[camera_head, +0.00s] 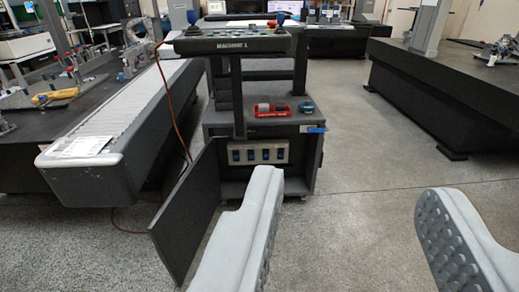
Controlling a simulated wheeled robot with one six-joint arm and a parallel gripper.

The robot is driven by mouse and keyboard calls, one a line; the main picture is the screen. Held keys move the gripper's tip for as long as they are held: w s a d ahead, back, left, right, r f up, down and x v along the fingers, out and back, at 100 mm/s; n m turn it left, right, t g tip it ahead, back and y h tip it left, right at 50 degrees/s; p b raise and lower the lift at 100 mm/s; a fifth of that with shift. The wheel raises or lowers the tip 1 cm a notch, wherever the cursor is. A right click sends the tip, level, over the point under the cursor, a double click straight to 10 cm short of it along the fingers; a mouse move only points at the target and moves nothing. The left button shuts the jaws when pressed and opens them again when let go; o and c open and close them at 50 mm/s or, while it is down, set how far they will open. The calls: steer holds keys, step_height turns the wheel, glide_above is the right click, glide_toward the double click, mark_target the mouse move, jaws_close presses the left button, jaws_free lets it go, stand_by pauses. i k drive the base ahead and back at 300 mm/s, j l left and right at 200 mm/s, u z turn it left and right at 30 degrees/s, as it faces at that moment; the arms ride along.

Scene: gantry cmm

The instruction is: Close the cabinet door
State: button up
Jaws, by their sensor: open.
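The cabinet (228,138) is a dark grey unit under the "MACHINE 1" console, in the middle of the view. Its door (186,220) stands wide open, swung out to the left and toward me. Inside the cabinet, a pale panel with several dark switches (258,152) shows. My gripper (350,210) is open and empty in front of the cabinet. Its left finger is close to the right of the open door in the picture and overlaps the cabinet's lower front. I cannot tell whether it touches the door. The right finger is over bare floor.
A red tray (272,110) and a small blue-black item (307,107) lie on the cabinet top. An orange cable (172,100) hangs left of the cabinet. A long grey bench (110,140) stands left and a dark granite table (440,95) right. The floor (370,150) between is clear.

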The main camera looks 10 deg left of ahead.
mark_target(177, 231)
steer(key=j+z, duration=0.1)
steer(key=j, duration=1.15)
steer(key=k+j+z, duration=0.15)
steer(key=j, duration=1.05)
steer(key=k+j+z, duration=0.15)
steer(key=j, duration=1.1)
steer(key=z, duration=0.05)
